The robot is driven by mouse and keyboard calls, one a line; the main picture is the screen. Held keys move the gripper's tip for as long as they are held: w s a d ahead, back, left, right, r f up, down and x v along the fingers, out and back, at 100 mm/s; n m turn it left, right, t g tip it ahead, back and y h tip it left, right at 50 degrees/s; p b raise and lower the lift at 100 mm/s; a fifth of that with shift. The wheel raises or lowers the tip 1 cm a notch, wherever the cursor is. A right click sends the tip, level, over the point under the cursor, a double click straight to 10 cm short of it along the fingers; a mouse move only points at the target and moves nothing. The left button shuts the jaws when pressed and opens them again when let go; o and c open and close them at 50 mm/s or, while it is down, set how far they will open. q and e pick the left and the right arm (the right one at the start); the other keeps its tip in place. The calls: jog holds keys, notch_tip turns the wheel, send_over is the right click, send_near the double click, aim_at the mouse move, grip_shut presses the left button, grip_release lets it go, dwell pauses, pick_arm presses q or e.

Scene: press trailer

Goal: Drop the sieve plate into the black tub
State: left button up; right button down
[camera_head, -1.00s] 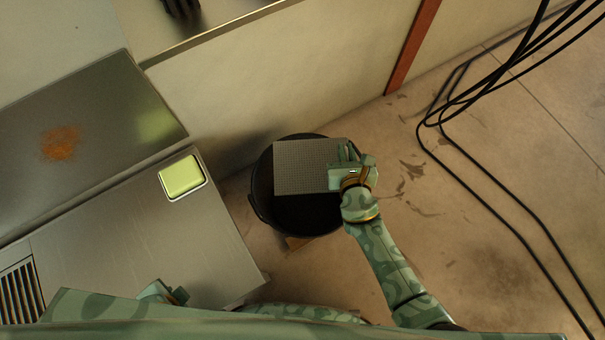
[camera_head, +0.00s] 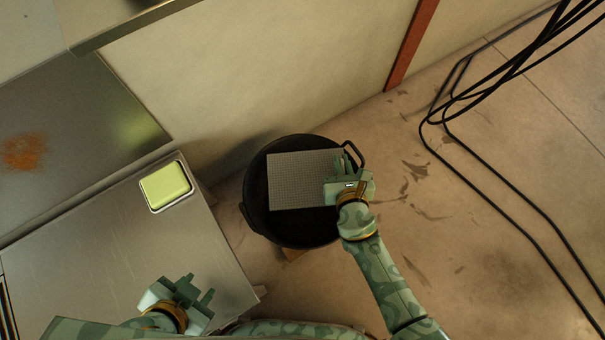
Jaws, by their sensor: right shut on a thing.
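The sieve plate (camera_head: 300,180) is a grey, finely perforated rectangle in the head view. My right gripper (camera_head: 346,170) is shut on its right edge and holds it over the black tub (camera_head: 290,236). The plate hides much of the tub's inside; its height above the rim is hard to judge.
The steel counter (camera_head: 120,240) carries a yellow-green block in a white-rimmed dish (camera_head: 166,187). A raised metal surface with a rusty stain (camera_head: 24,152) lies beyond it. Black cables (camera_head: 441,124) hang and lie at the right. A pale wall (camera_head: 270,70) stands behind the tub.

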pick_arm(q)
jog(key=shift+w+d+r, duration=0.1)
jog(key=shift+r, duration=0.05)
pick_arm(e)
jog(key=shift+w, duration=0.1)
